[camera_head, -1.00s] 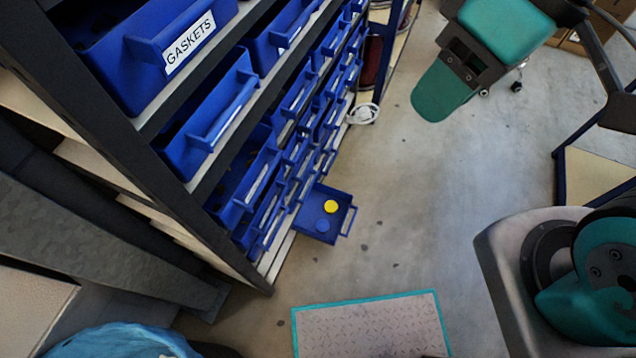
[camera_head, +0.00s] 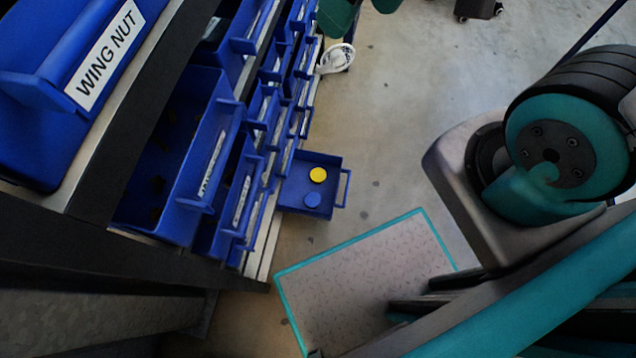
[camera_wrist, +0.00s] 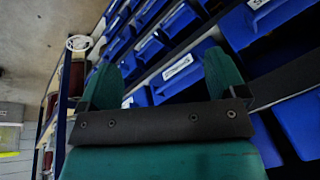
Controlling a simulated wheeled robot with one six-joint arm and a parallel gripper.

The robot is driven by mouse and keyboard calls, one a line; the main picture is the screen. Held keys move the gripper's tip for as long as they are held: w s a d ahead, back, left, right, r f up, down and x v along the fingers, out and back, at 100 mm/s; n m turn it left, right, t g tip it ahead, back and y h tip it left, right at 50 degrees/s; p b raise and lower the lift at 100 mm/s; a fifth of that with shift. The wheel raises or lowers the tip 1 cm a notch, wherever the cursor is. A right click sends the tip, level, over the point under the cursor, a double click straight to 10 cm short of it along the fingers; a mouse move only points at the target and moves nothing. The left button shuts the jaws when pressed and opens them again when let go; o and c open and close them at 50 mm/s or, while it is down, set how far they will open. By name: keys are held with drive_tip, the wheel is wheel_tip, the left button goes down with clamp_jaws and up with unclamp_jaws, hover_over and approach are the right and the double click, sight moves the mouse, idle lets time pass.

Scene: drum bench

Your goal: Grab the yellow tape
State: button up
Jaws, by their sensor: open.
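The yellow tape (camera_head: 318,175) shows as a small round yellow disc in an open blue drawer (camera_head: 337,207), low at the foot of the shelf rack. A blue disc (camera_head: 312,200) lies just in front of it in the same drawer. My gripper (camera_wrist: 163,78) is open and empty in the wrist view, its two green fingers wide apart and facing the rack's bins. In the head view only green parts of it show at the top edge, well away from the tape. The tape is not visible in the wrist view.
The rack with blue bins, one labelled WING NUT (camera_head: 108,52), fills the left. A white ring-shaped object (camera_head: 338,58) is beside the rack. A teal-edged mat (camera_head: 375,275) lies on the floor in front. Floor right of the drawer is clear.

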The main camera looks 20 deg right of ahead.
drive_tip(key=w+d+f+m+h+b, duration=0.1)
drive_tip(key=w+d+f+b, duration=0.1)
drive_tip(key=f+b, duration=0.6)
drive_tip(key=w+d+f+t+b, duration=0.15)
drive_tip(key=f+b, duration=0.35)
drive_tip(key=f, duration=0.5)
drive_tip(key=w+d+f+m+g+h+b, duration=0.1)
drive_tip(key=d+f+b, duration=0.2)
drive_tip(key=f+b, duration=0.5)
drive_tip(key=n+g+h+b, duration=0.1)
drive_tip(key=n+g+b, duration=0.1)
drive_tip(key=n+b, duration=1.4)
hover_over(317, 175)
drive_tip(key=p, duration=0.5)
drive_tip(key=f+n, duration=0.1)
drive_tip(key=f, duration=1.3)
drive_tip(key=f+n, duration=0.1)
drive_tip(key=f, duration=1.4)
drive_tip(key=f+n, duration=0.2)
drive_tip(key=f, duration=1.2)
drive_tip(key=shift+s+d+f, duration=0.15)
drive_tip(key=shift+d, duration=0.25)
drive_tip(key=f+b, duration=0.5)
drive_tip(key=shift+a+f, duration=0.25)
drive_tip(key=shift+a, duration=0.15)
drive_tip(key=shift+r, duration=0.1)
drive_tip(key=shift+c, duration=0.2)
drive_tip(key=c, duration=1)
